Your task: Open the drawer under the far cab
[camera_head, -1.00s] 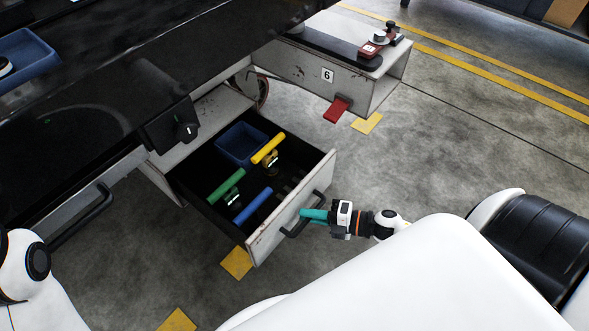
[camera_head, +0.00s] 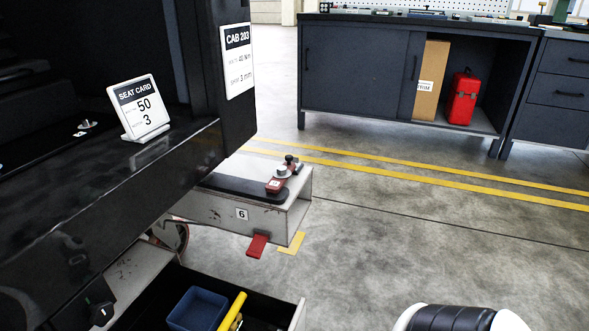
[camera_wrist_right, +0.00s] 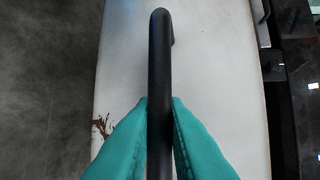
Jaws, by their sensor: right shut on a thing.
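The drawer (camera_head: 297,316) under the cab stands pulled out at the bottom of the head view, cut off by the lower edge. A blue bin (camera_head: 197,310) and a yellow-handled tool (camera_head: 232,312) show inside it. In the right wrist view, the teal fingers of my right gripper (camera_wrist_right: 159,135) are shut on the black drawer handle (camera_wrist_right: 160,60), one finger on each side of the bar. The pale drawer front (camera_wrist_right: 215,80) lies behind the handle. The right gripper is outside the head view, and my left gripper is not in view.
The cab (camera_head: 150,190) carries a seat card (camera_head: 141,107) and a CAB 203 sign (camera_head: 238,60). A trolley end marked 6 (camera_head: 225,213) has a red pedal (camera_head: 257,245). A dark workbench (camera_head: 355,70) stands at the back. Floor to the right is clear.

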